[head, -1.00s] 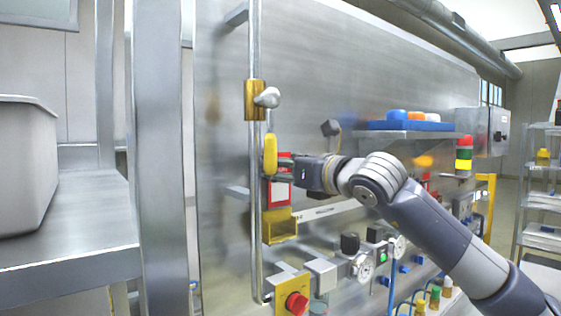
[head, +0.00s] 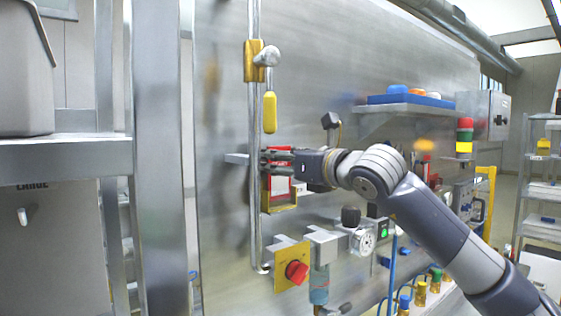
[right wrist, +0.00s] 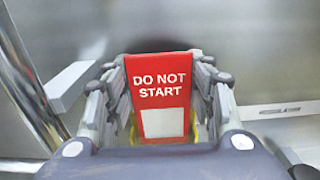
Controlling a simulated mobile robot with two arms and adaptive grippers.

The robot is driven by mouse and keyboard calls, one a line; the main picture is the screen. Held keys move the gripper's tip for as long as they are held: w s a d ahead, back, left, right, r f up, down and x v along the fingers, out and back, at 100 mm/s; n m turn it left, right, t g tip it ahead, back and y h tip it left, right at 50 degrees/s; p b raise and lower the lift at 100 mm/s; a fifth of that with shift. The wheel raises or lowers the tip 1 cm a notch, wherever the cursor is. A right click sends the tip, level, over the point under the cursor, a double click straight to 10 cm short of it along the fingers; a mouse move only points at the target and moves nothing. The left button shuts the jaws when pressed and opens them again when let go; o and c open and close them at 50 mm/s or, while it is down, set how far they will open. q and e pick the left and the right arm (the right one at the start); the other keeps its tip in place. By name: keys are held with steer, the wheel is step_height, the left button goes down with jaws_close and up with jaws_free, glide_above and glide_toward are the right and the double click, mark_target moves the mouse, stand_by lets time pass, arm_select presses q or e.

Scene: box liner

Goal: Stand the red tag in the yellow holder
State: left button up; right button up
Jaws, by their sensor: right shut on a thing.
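The red tag (right wrist: 160,78) reads "DO NOT START" above a pale blank patch. My right gripper (right wrist: 160,88) is shut on it, with fingers along both sides. In the head view the gripper (head: 277,158) holds the tag (head: 281,186) upright against the steel panel. The yellow holder (head: 284,209) is on the panel directly below the gripper. The tag's lower part overlaps the holder's opening; how deep it sits is hard to tell. In the right wrist view only bits of yellow show behind the tag's lower end. My left gripper is not in view.
A vertical steel pipe (head: 255,200) runs just left of the holder, with a yellow handle (head: 270,112) above the gripper. Below are a red knob (head: 296,272) on a yellow plate and a gauge (head: 362,240). A shelf with a blue tray (head: 403,99) is at right.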

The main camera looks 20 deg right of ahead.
steer(key=o, duration=1)
steer(key=shift+s, duration=0.1)
steer(key=v, duration=1.2)
